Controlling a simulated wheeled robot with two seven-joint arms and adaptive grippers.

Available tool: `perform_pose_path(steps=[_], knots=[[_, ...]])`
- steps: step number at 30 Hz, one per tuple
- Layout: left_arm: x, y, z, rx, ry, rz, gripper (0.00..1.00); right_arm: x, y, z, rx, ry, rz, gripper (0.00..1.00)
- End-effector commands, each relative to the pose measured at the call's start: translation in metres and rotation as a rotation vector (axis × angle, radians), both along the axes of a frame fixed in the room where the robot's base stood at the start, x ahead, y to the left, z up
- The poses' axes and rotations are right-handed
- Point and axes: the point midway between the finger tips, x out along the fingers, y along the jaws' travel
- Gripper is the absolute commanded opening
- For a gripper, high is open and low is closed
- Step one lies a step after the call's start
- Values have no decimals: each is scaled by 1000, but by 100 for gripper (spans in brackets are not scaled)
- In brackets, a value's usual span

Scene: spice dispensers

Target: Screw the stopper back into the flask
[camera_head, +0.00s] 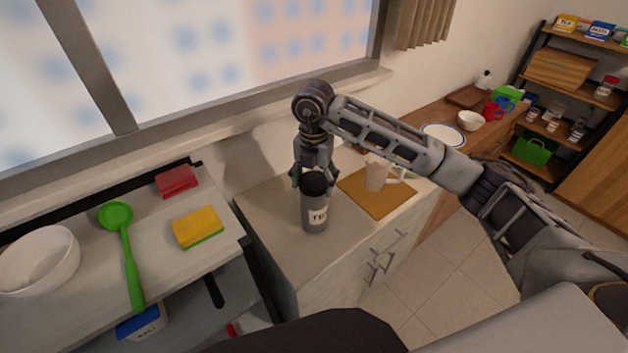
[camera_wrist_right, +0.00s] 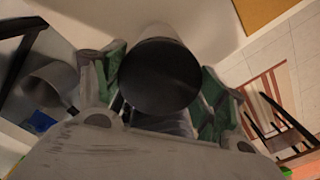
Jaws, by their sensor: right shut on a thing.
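A grey flask (camera_head: 315,214) with a white label, partly readable as "TE", stands upright on the light counter. A black stopper (camera_head: 314,186) is at the top of the flask, in line with it; I cannot tell how far it is screwed in. My right gripper (camera_head: 311,180) comes down from above and is shut on the stopper. In the right wrist view the stopper's round dark face (camera_wrist_right: 160,78) sits between the green finger pads of my right gripper (camera_wrist_right: 160,88), with the flask body (camera_wrist_right: 152,42) behind it. My left gripper is not in view.
A wooden board (camera_head: 378,203) with a pale mug (camera_head: 377,176) lies right of the flask. Left, beyond a gap, another surface holds a yellow sponge (camera_head: 197,227), a red block (camera_head: 176,181), a green ladle (camera_head: 125,250) and a white bowl (camera_head: 38,260). The window wall is behind.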

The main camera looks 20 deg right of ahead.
Motion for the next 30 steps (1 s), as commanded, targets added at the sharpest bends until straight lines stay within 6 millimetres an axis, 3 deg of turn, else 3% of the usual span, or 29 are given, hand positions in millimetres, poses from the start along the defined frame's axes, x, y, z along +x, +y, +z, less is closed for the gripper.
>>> perform_pose_path(steps=[8,25,30], knots=[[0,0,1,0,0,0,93,0,0,0,0,0,-31,46],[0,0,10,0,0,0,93,0,0,0,0,0,-359,46],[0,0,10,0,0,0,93,0,0,0,-1,-1,-375,46]])
